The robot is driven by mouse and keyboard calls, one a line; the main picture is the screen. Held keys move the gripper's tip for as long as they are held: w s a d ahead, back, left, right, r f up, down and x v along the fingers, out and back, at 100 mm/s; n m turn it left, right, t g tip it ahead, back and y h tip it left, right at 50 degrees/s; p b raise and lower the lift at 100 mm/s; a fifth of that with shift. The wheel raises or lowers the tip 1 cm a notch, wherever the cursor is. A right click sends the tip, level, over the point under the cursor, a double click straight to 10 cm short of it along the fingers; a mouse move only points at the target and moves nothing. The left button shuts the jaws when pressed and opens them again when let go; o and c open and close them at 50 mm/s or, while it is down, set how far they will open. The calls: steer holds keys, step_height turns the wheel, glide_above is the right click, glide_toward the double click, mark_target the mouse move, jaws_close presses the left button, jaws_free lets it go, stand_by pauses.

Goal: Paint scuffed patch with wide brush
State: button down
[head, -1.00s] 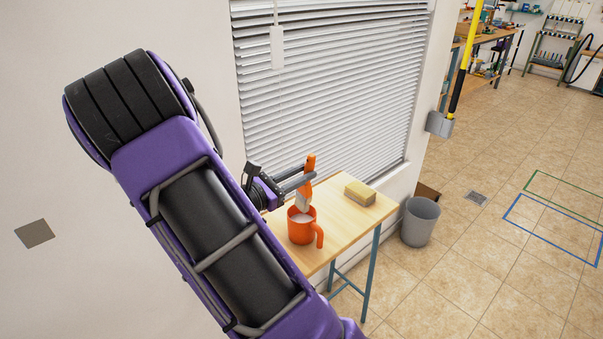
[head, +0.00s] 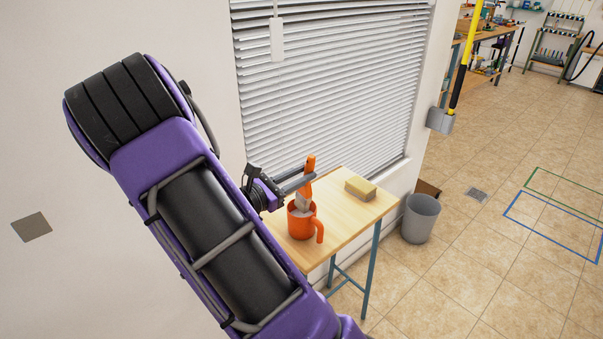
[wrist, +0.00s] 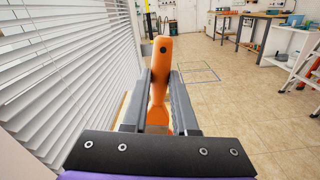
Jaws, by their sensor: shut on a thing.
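My gripper (head: 300,182) is shut on the orange handle of the wide brush (head: 309,173). The brush is upright, with its pale lower end inside the mouth of an orange cup (head: 301,226). How deep the bristles sit in the white contents is hidden by the cup wall. In the wrist view the brush handle (wrist: 161,80) stands between the two grey fingers, with a dark hole near its top. The cup stands on a wooden table, handle toward the front right. A grey-brown square patch (head: 32,227) shows on the white wall at the far left.
The light wooden table (head: 345,222) stands below window blinds (head: 320,85). A grey bin (head: 420,218) stands on the floor beside the table. Open tiled floor lies to the right.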

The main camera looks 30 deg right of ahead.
steer(key=shift+f+b, duration=0.8)
steer(key=shift+f, duration=0.65)
steer(key=shift+f, duration=0.15)
stand_by(0.6)
step_height(320, 180, up, 8)
steer(key=p, duration=0.6)
steer(key=shift+f, duration=0.25)
steer(key=c, duration=1.4)
jaws_free()
jaws_close()
